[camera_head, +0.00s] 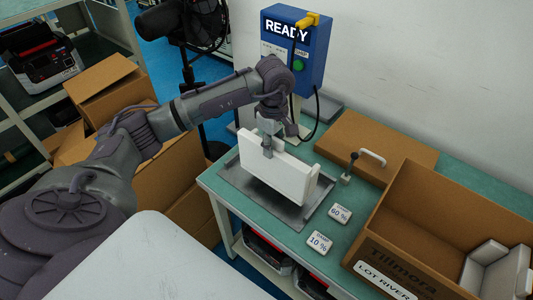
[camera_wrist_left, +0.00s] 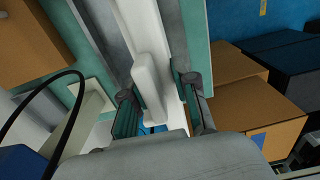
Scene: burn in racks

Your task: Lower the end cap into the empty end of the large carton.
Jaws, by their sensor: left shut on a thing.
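The white end cap (camera_head: 288,178) is a long pale slab, held upright over the grey metal tray (camera_head: 315,204) on the green bench. I cannot tell whether its lower edge touches the tray. My left gripper (camera_head: 267,147) is shut on its top edge. In the left wrist view the fingers (camera_wrist_left: 158,95) stand on both sides of a raised part of the end cap (camera_wrist_left: 148,75). The large open carton (camera_head: 378,246) stands at the right of the bench, with white foam in its right end. Its left end is empty. My right gripper is not in view.
A flat brown carton (camera_head: 376,142) lies behind, with a small lever fixture (camera_head: 349,168) in front. A blue READY box (camera_head: 297,50) stands at the back.

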